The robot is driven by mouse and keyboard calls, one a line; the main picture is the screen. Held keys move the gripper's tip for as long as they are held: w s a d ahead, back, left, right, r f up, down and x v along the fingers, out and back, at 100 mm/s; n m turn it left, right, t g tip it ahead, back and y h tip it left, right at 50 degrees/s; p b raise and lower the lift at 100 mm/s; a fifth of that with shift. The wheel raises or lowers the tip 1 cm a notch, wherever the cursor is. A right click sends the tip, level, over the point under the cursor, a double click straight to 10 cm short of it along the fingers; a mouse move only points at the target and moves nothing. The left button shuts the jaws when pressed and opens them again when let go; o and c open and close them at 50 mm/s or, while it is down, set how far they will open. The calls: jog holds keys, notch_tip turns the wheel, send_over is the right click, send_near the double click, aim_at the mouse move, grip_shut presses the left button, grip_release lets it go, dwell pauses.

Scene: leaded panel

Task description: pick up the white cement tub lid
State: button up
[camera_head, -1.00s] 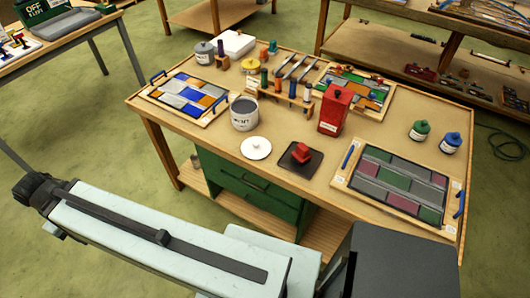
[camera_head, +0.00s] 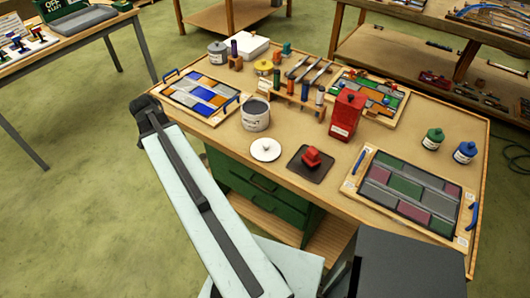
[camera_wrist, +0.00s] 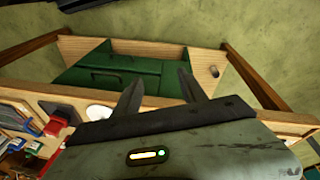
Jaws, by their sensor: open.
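The white tub lid (camera_head: 265,149) is a flat round disc with a small knob. It lies on the workbench top near the front edge, beside the open grey-white cement tub (camera_head: 256,115). In the wrist view, the white lid (camera_wrist: 98,112) is partly hidden behind my gripper body. The dark end of my arm is left of the bench's front edge in the head view, apart from the lid; its fingers cannot be made out there. In the wrist view my gripper (camera_wrist: 160,88) has its two dark fingers spread, with nothing between them.
A red block on a dark mat (camera_head: 297,167) lies right of the lid. A red canister (camera_head: 347,116) stands behind, and a framed glass panel (camera_head: 370,165) lies at right. Green drawers (camera_head: 250,190) sit below the bench top. Bare bench surrounds the lid's front.

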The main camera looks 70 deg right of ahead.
jog(key=s+d+m+g, duration=0.2)
jog(key=s+d+m, duration=0.6)
jog(key=s+d, duration=0.45)
jog(key=m, duration=0.5)
send_near(265, 144)
jog(key=f, duration=0.1)
jog(key=f+b, duration=0.1)
jog(key=b, duration=0.1)
jog(key=f+b, duration=0.1)
jog(key=shift+s+d+f+g, duration=0.25)
jog(key=shift+f+g, duration=0.05)
jog(key=shift+f, duration=0.05)
jog(key=b+x, duration=0.5)
jog(key=shift+s+f, duration=0.15)
jog(key=shift+r, duration=0.2)
grip_shut()
